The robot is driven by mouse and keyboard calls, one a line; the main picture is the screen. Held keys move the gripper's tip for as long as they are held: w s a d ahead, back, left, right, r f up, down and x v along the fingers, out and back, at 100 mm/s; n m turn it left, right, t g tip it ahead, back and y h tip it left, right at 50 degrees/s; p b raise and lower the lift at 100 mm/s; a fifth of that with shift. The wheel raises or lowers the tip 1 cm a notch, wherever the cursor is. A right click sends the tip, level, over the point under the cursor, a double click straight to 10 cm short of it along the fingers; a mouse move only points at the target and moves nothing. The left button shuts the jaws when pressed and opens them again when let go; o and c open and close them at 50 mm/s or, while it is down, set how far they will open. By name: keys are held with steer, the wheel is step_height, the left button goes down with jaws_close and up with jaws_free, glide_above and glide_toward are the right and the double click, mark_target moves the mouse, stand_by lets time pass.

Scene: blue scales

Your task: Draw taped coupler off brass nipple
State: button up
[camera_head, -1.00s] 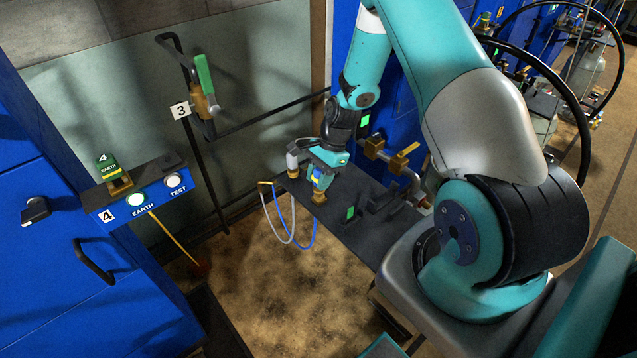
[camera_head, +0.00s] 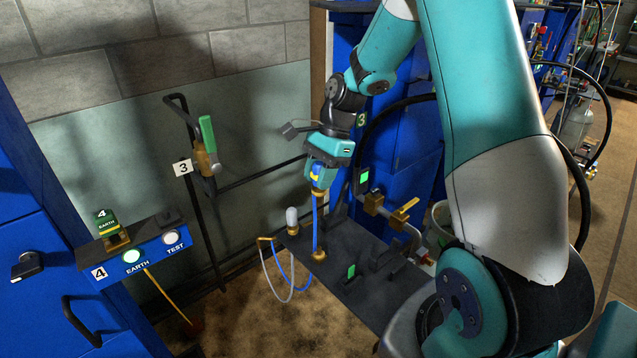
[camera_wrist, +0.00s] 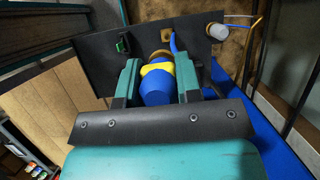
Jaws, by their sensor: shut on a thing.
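The blue coupler (camera_head: 317,174) has a yellow tape band and a brass lower end. My gripper (camera_head: 322,170) is shut on it and holds it above the dark shelf plate (camera_head: 352,285). In the wrist view the coupler (camera_wrist: 157,90) sits between my gripper's fingers (camera_wrist: 158,82), with the tape (camera_wrist: 158,68) showing. A brass nipple (camera_head: 318,255) stands on the plate below, apart from the coupler; it also shows in the wrist view (camera_wrist: 166,34). A blue hose (camera_head: 316,222) runs down between them in the picture; its ends are hard to make out.
A pale-capped fitting (camera_head: 292,216) stands left of the nipple. Blue and grey hose loops hang off the plate's left edge. A green-lit block (camera_head: 351,271), black bracket (camera_head: 385,258) and brass valves (camera_head: 404,212) are to the right. A blue button panel (camera_head: 150,250) is at left.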

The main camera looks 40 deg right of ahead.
mark_target(315, 167)
steer(key=shift+r, duration=0.1)
step_height(315, 167, up, 5)
steer(key=p, duration=0.6)
